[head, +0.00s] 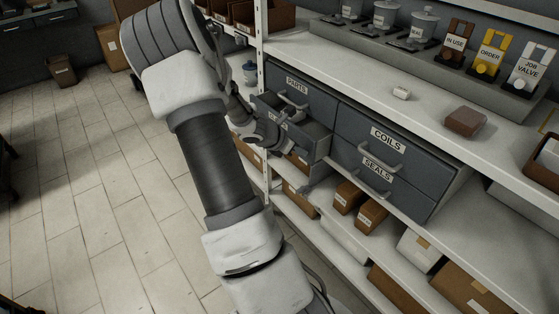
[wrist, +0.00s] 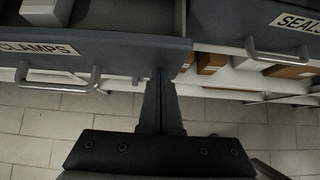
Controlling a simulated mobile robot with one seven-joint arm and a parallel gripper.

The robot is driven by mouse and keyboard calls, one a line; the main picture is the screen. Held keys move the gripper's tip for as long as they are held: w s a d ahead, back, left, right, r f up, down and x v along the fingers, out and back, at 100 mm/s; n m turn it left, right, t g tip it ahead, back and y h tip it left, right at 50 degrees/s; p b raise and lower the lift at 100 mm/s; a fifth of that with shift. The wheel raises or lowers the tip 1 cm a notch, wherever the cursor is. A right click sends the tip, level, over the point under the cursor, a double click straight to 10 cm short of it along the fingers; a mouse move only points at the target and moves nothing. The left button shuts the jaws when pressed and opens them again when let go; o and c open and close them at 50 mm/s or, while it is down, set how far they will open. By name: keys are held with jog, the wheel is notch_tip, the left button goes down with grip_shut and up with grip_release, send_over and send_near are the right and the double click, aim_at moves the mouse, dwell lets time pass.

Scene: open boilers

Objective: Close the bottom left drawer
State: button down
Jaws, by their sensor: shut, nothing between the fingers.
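The bottom left drawer (head: 311,141) is a dark grey drawer pulled partly out below the PARTS drawer (head: 297,88). In the wrist view its front (wrist: 120,48) carries a CLAMPS label and a metal handle (wrist: 58,82), with a pale box (wrist: 47,12) inside. My gripper (head: 298,158) is at this drawer's front and hides part of it in the head view. In the wrist view the shut, empty fingers (wrist: 163,80) are at the right end of the drawer front, right of the handle. I cannot tell whether they touch it.
The COILS drawer (head: 387,139) and SEALS drawer (head: 378,172) are closed, to the right. Cardboard boxes (head: 371,214) stand on the shelf below. A brown block (head: 465,121) and a small white item (head: 401,93) lie on the counter. The tiled floor (head: 100,190) at left is clear.

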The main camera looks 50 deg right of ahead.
jog(key=d, duration=0.2)
jog(key=s+d+p, duration=0.1)
jog(key=d, duration=0.4)
jog(key=shift+s+d, duration=0.25)
jog(key=shift+s, duration=0.15)
jog(key=shift+d+r, duration=0.1)
jog(key=shift+s+d+r, duration=0.1)
jog(key=shift+d, duration=0.05)
